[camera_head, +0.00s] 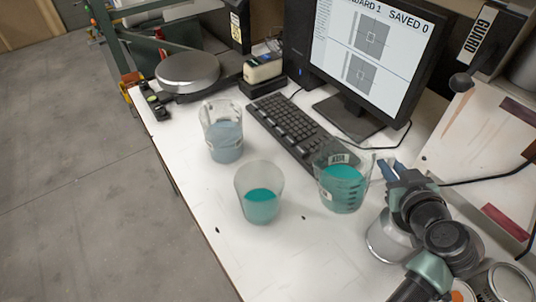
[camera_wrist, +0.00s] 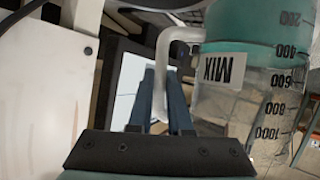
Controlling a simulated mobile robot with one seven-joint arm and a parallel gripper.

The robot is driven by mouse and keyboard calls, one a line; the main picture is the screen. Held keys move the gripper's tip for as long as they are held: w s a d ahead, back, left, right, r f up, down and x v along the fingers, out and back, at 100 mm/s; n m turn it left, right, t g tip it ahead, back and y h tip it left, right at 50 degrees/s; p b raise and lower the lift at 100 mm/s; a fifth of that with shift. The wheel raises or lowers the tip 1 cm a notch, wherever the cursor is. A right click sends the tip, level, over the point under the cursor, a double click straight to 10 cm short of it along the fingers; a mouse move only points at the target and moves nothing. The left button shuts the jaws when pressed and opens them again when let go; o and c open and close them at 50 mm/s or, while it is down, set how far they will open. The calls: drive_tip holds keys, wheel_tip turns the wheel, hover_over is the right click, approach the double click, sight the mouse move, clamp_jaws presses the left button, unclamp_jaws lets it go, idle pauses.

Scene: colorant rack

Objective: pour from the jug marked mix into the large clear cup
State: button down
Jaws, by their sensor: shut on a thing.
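The jug marked mix (camera_head: 342,188) is clear with teal liquid in its lower part and stands near upright at the right of the keyboard. Whether it touches the bench I cannot tell. In the wrist view its MIX label and scale show upside down on the jug (camera_wrist: 250,80). My gripper (camera_head: 386,169) is at its right side. In the wrist view my gripper (camera_wrist: 160,105) is shut on the jug's pale handle (camera_wrist: 178,60). The clear cup (camera_head: 260,186), without a handle, holds some teal liquid and stands on the bench left of the jug, apart from it.
Another clear jug (camera_head: 222,140) with pale blue liquid stands behind the cup. A keyboard (camera_head: 292,128) and monitor (camera_head: 362,55) lie behind. A round scale plate (camera_head: 187,72) is at far left. A metal can (camera_head: 388,243) stands below my wrist.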

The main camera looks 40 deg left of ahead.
sight(369, 148)
drive_tip(key=shift+s+a+f+n+t+h+b, duration=0.3)
drive_tip(key=shift+s+a+f+n+b, duration=0.15)
drive_tip(key=shift+a+f+n+b, duration=0.25)
drive_tip(key=shift+s+a+r+n+p, duration=0.15)
drive_tip(key=shift+r+n+p, duration=0.05)
drive_tip(key=shift+r+p, duration=0.4)
drive_tip(key=shift+s+a+r+n+p, duration=0.2)
drive_tip(key=shift+r+p, duration=0.25)
drive_tip(key=shift+p, duration=0.2)
drive_tip(key=r+p, duration=0.1)
drive_tip(key=s+a+r+n+t+p, duration=0.1)
drive_tip(key=s+a+r+n+h+p, duration=0.1)
drive_tip(key=r+p, duration=0.1)
drive_tip(key=shift+a+t, duration=0.2)
drive_tip(key=shift+t, duration=0.1)
drive_tip(key=shift+s+a+r+n+t+h+p, duration=0.25)
drive_tip(key=shift+a+r+n+t+h+p, duration=0.15)
drive_tip(key=shift+r, duration=0.2)
drive_tip(key=shift+s+a+r+n+p, duration=0.25)
drive_tip(key=shift+r+n+p, duration=0.1)
drive_tip(key=shift+r+p, duration=0.25)
drive_tip(key=shift+s+a+r+n+p, duration=0.2)
drive_tip(key=shift+r+n+p, duration=0.15)
drive_tip(key=shift+r+p, duration=0.25)
drive_tip(key=shift+s+a+r+n+t+p, duration=0.3)
drive_tip(key=shift+a+r+n+t+p, duration=0.15)
drive_tip(key=shift+r+p, duration=0.2)
idle(2.9)
